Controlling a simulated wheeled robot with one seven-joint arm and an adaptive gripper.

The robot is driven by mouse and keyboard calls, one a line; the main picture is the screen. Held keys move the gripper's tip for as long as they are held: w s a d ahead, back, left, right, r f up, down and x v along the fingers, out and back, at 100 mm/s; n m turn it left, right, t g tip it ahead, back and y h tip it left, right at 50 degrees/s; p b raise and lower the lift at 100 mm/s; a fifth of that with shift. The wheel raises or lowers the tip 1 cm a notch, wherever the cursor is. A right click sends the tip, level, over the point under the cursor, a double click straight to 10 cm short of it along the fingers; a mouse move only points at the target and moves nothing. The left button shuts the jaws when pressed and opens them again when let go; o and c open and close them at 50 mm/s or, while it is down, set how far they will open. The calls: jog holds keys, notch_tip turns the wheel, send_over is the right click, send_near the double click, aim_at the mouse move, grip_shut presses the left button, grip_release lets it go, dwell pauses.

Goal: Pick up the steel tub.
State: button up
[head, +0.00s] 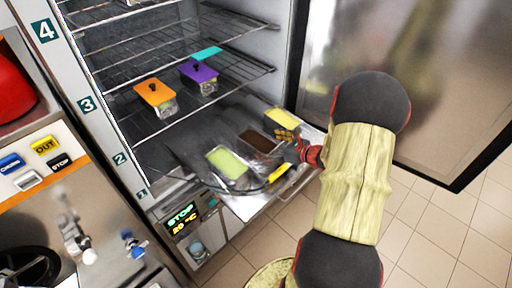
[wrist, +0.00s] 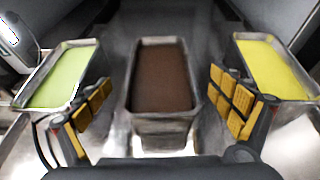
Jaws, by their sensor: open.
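Three open steel tubs stand in a row on the lowest level of the cabinet. One holds green contents (head: 228,162), one brown (head: 258,141) and one yellow (head: 281,118). In the wrist view the brown-filled tub (wrist: 163,125) is in the middle, with the green-filled tub (wrist: 62,75) to its left and the yellow-filled tub (wrist: 272,68) to its right. My gripper (wrist: 163,103) is open, with its yellow-padded fingers on either side of the brown-filled tub and visible gaps to its walls. In the head view my gripper (head: 281,154) is at the near end of that tub.
Wire shelves (head: 120,88) above hold an orange-lidded tub (head: 154,93) and a purple-lidded tub (head: 199,72). A teal lid (head: 207,53) shows behind. The open steel door (head: 430,80) stands right of my arm. Tiled floor (head: 405,235) is clear at lower right.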

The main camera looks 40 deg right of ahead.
aim_at(259, 142)
jog(key=x, duration=0.5)
jog(key=shift+s+f+b, duration=0.1)
jog(key=shift+f+b, duration=0.05)
jog(key=shift+b, duration=0.2)
jog(key=shift+c, duration=0.5)
jog(key=shift+s, duration=0.1)
jog(key=c, duration=1.6)
jog(key=shift+c, duration=0.7)
